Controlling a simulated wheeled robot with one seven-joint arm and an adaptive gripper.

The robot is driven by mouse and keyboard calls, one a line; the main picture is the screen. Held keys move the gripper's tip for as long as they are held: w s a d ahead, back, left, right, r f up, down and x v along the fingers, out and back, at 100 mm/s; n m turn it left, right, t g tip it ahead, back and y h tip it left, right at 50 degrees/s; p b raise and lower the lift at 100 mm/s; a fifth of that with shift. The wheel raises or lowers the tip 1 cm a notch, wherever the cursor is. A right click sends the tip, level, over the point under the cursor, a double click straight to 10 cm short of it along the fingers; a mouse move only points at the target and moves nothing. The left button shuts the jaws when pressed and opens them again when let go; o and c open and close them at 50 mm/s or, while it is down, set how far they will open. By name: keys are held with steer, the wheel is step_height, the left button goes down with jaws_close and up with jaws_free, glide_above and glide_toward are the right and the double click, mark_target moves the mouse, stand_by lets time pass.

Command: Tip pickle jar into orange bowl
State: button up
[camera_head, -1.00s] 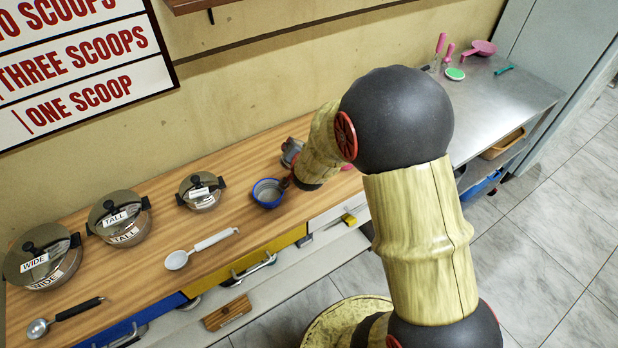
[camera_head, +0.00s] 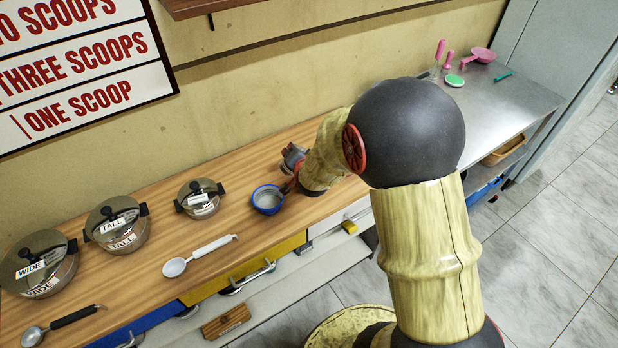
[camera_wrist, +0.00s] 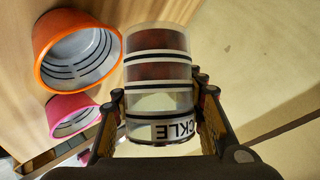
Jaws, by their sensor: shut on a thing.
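My gripper (camera_wrist: 158,118) is shut on the pickle jar (camera_wrist: 160,68), a clear cylinder with dark bands and reddish-brown contents gathered at its far end. Its label, reading "CKLE", appears upside down in the wrist view. The orange bowl (camera_wrist: 77,52) is left of the jar in the wrist view, with its mouth showing and dark lines inside. The jar's far part appears beside the bowl's rim; I cannot tell its height above it. In the head view my arm hides the orange bowl and most of the gripper.
A pink bowl (camera_wrist: 70,115) is close to the orange one. A blue bowl (camera_head: 267,200) is left of my gripper on the wooden counter (camera_head: 235,225). Lidded pots (camera_head: 118,225) and a white-handled spoon (camera_head: 200,256) lie further left. The wall (camera_head: 270,80) stands behind.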

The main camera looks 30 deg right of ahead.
steer(key=shift+m+y, duration=0.3)
stand_by(1.2)
steer(key=shift+f+m+t+y, duration=0.4)
steer(key=shift+m+t, duration=0.1)
stand_by(2.0)
steer(key=shift+r+m+t+y+p, duration=0.4)
steer(key=shift+m+y+p, duration=0.1)
steer(key=shift+p, duration=0.15)
stand_by(1.8)
steer(key=shift+f+m+y, duration=0.25)
steer(key=shift+m+y, duration=0.05)
stand_by(1.2)
